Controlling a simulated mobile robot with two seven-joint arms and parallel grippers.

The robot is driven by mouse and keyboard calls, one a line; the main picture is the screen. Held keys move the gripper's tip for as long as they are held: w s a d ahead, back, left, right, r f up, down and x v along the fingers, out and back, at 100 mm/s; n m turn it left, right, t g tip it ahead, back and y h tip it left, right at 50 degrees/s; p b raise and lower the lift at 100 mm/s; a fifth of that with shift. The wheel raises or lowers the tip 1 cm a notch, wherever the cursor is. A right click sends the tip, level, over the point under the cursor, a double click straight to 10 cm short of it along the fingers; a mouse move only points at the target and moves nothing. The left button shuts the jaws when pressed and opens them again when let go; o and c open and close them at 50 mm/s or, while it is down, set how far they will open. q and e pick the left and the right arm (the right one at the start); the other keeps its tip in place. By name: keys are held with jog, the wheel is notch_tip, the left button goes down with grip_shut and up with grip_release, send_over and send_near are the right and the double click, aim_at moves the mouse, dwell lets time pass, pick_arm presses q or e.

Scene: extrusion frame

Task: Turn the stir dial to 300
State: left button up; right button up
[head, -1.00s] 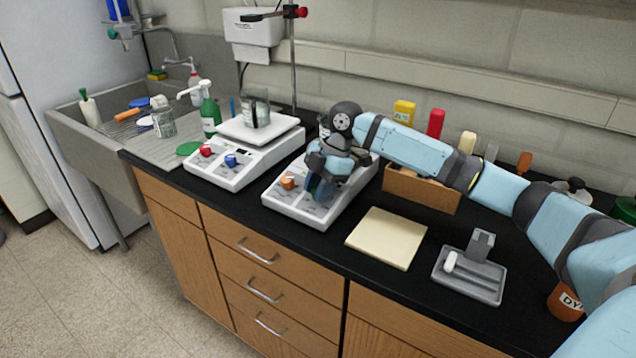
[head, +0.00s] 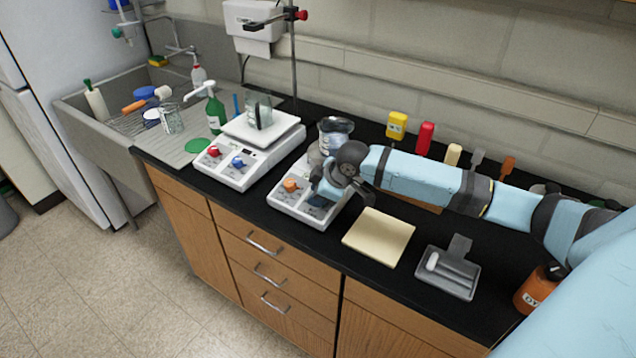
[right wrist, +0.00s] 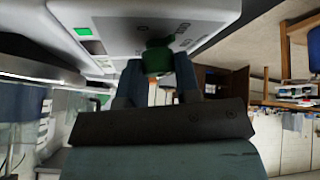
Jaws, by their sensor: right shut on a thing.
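A white stirrer hot plate (head: 281,203) stands on the black counter, with an orange dial (head: 291,185) on the left of its front panel. My right gripper (head: 320,200) is at the right part of that panel, and my wrist covers much of it. In the right wrist view, my blue fingers (right wrist: 158,62) are shut on a green dial (right wrist: 157,54) on the white panel. The dial's markings and pointer cannot be read. A glass beaker (head: 334,128) is at the back of the hot plate, partly hidden. My left gripper is not in view.
A cream pad (head: 379,237) and a grey tray (head: 448,272) lie to the right. A sink (head: 85,140) is at the far left.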

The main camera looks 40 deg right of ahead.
jog(key=shift+r+m+p, duration=0.1)
jog(key=shift+m+p, duration=0.3)
jog(key=shift+m+t+h, duration=0.3)
jog(key=o, duration=0.9)
jog(key=v, duration=1.3)
jog(key=shift+s+r+b, duration=0.25)
jog(key=shift+b, duration=0.15)
